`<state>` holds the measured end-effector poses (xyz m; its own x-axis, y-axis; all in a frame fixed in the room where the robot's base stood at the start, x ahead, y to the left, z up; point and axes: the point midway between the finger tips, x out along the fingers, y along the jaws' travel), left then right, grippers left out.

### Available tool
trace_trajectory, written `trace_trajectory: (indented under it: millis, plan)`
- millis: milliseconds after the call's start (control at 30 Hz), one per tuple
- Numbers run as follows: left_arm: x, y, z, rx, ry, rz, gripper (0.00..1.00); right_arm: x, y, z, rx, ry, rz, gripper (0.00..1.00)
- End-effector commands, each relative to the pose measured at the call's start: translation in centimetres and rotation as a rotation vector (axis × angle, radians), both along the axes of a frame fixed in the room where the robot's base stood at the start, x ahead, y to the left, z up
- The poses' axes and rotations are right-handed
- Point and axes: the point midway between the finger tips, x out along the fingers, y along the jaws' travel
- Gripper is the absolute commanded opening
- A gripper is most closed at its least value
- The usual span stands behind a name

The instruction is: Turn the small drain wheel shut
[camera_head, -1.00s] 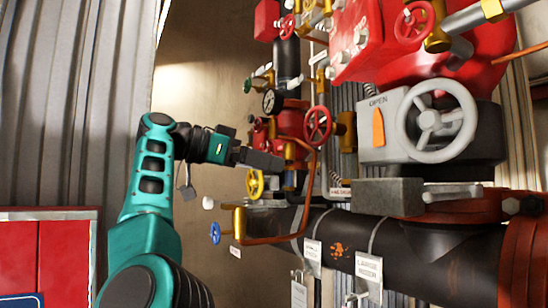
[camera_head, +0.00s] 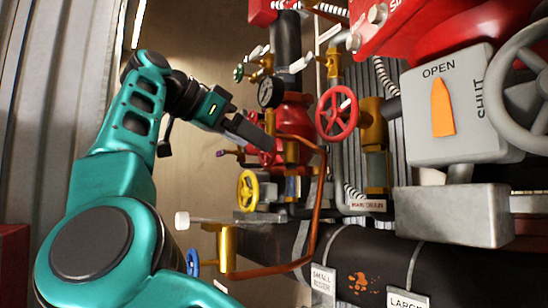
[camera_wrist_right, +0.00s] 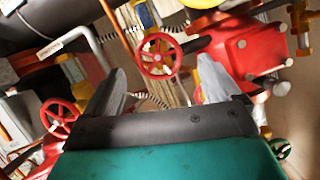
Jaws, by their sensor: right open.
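Several small wheels show, and I cannot tell by label which is the small drain wheel. A yellow wheel (camera_head: 250,190) and a blue wheel (camera_head: 193,262) are on the pipework at lower left, the blue one partly behind my arm. A red wheel (camera_head: 337,113) stands near the "main drain" label. My right gripper (camera_head: 262,140) is in front of the brass and red fittings, partly covering another red wheel (camera_head: 266,154). In the right wrist view my gripper (camera_wrist_right: 160,82) is open and empty, with a red wheel (camera_wrist_right: 160,53) beyond the fingertips. My left gripper is not in view.
A grey box (camera_head: 450,105) with an orange pointer and a large grey wheel (camera_head: 525,85) is at right. A copper pipe (camera_head: 318,200) curves near my gripper. A gauge (camera_head: 270,92) sits above it. The wall left of the fittings is clear.

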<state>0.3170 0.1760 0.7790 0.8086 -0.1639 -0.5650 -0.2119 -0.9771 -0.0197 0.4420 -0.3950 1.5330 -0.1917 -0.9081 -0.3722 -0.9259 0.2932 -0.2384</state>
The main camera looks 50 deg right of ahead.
Motion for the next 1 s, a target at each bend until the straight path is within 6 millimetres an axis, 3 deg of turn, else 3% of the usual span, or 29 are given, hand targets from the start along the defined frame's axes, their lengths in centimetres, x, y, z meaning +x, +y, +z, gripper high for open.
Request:
trace_trajectory:
  millis: [500, 867, 1000]
  plan:
    - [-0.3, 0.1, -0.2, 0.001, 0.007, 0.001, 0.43, -1.3, -6.1, -2.6, 0.001, 0.002, -0.001, 0.90]
    - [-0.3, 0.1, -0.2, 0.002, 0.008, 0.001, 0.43, -1.4, -6.6, -2.8, 0.000, 0.002, -0.001, 0.89]
    - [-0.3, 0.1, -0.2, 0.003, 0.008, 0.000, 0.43, -1.4, -6.6, -2.8, 0.000, 0.002, -0.001, 0.76]
